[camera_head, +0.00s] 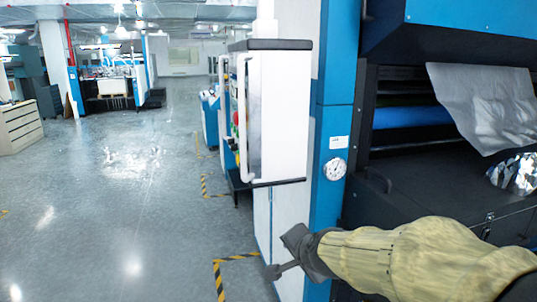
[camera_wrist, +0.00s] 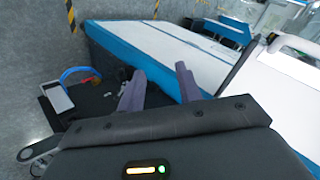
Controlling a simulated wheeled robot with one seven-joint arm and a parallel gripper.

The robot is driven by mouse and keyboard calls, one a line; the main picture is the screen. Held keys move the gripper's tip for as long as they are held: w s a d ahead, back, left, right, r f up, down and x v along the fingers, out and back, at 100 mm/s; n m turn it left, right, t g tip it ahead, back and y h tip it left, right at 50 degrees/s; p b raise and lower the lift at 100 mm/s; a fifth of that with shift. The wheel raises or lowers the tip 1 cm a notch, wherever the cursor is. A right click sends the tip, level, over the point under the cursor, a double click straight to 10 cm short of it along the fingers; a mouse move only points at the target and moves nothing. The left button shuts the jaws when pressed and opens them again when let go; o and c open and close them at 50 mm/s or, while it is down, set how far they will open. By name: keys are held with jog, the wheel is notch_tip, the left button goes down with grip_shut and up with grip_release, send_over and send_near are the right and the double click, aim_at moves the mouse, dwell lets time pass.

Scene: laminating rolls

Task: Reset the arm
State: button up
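My arm, in a yellowish cloth sleeve, reaches in from the lower right of the head view. My gripper (camera_head: 283,254) is at its left end, in front of the lower white panel of the machine. In the wrist view my gripper (camera_wrist: 160,84) shows two greyish-purple fingers spread apart with nothing between them. The gripper is open and empty. A blue and white machine side (camera_wrist: 165,55) lies beyond the fingertips; I cannot tell the exact gap to it.
A blue and black machine (camera_head: 335,110) with a grey sheet (camera_head: 487,105) and a blue roll (camera_head: 410,117) fills the right. A white control cabinet (camera_head: 275,115) juts out beside it. Yellow-black floor tape (camera_head: 220,275) runs below. The grey floor (camera_head: 115,210) at left is open.

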jog(key=s+d+f+n+g+h, duration=0.1)
jog(key=s+d+f+n+g, duration=0.2)
jog(key=s+f, duration=0.4)
jog(key=s+d+f+n+g+h, duration=0.1)
jog(key=s+d+f+n+g, duration=0.3)
jog(key=s+d+f+n, duration=0.2)
notch_tip(320, 180, down, 2)
jog(key=shift+s+f+n, duration=0.15)
jog(key=shift+s+n, duration=0.25)
jog(key=shift+s, duration=0.8)
